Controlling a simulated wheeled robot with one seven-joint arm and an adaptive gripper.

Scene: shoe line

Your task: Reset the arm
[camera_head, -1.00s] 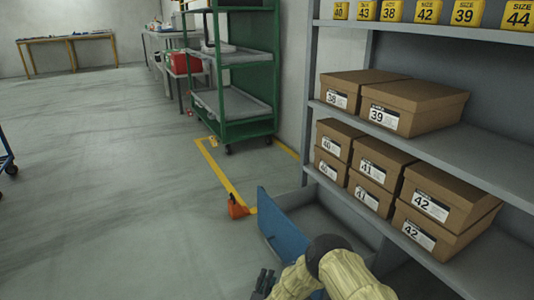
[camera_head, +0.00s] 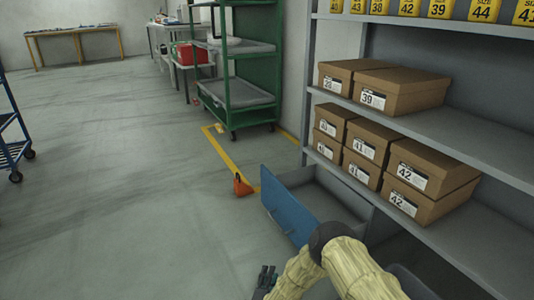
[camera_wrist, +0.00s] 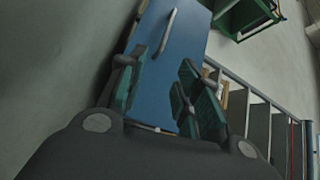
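My arm reaches in from the bottom of the head view in a pale yellow sleeve. My gripper (camera_head: 266,278) hangs low over the floor, just in front of the open blue-fronted drawer (camera_head: 288,216). In the wrist view, the two green-padded fingers of my gripper (camera_wrist: 162,92) stand apart with nothing between them. The blue drawer front with its bar handle (camera_wrist: 168,32) shows beyond the fingers. The gripper appears apart from the handle.
A grey shelf (camera_head: 440,145) with brown shoe boxes (camera_head: 372,138) stands at the right above the drawer. An orange object (camera_head: 242,186) sits on the floor by the yellow line. A green cart (camera_head: 236,70) and a blue cart (camera_head: 14,150) stand farther off.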

